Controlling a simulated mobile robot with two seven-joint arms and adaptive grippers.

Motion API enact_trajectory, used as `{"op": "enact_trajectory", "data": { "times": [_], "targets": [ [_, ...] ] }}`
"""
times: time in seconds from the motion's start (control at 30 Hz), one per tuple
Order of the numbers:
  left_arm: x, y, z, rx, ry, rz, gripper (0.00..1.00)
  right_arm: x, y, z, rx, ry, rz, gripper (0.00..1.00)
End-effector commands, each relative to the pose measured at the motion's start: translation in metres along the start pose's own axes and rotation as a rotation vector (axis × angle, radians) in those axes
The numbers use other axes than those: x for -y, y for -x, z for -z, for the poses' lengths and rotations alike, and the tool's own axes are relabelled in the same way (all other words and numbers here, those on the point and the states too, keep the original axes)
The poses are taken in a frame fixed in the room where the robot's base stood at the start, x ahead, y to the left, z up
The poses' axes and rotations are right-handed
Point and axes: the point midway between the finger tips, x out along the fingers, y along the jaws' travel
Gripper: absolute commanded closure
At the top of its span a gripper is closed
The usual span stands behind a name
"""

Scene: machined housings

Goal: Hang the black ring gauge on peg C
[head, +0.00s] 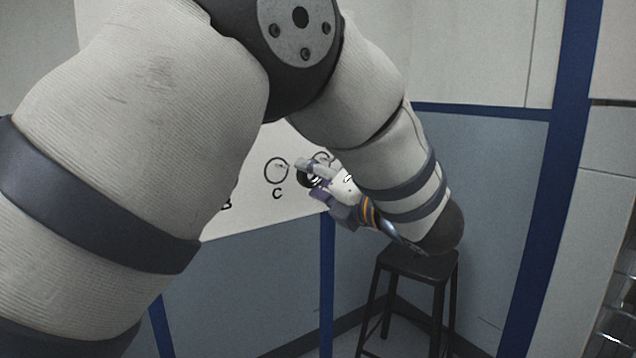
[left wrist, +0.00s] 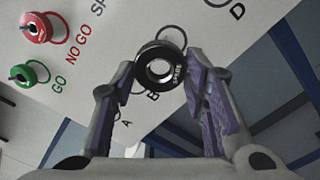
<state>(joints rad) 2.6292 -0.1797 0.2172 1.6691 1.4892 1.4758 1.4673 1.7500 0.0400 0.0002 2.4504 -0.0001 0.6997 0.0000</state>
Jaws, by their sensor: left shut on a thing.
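The black ring gauge (left wrist: 148,78) is held between the purple pads of my left gripper (left wrist: 161,68), its open bore facing the wrist camera. In the head view the left gripper (head: 316,176) and dark ring (head: 303,181) are in front of the white board, just right of the circle marked C. Peg C (head: 281,166) shows small inside that circle and is bare. In the left wrist view a drawn circle (left wrist: 173,28) shows partly behind the ring; its label is hidden. I cannot tell the gap between ring and board. My right gripper is not in view.
The white board (left wrist: 215,45) also carries a red gauge (left wrist: 37,27) at NO GO and a green gauge (left wrist: 31,73) at GO. Circles near A, B and D look empty where visible. A black stool (head: 420,264) stands below right of the board.

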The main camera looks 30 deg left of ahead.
Motion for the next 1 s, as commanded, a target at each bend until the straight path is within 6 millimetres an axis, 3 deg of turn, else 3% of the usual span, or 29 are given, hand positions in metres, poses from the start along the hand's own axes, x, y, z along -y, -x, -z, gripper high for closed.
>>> {"op": "enact_trajectory", "data": {
  "times": [0.17, 1.0],
  "targets": [
    [-0.002, 0.000, -0.002, 0.008, 0.003, 0.001, 0.92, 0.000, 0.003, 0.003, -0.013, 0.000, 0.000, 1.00],
    [0.002, -0.066, 0.001, 0.005, 0.000, 0.002, 0.92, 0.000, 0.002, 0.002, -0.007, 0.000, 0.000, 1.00]
  ]
}}
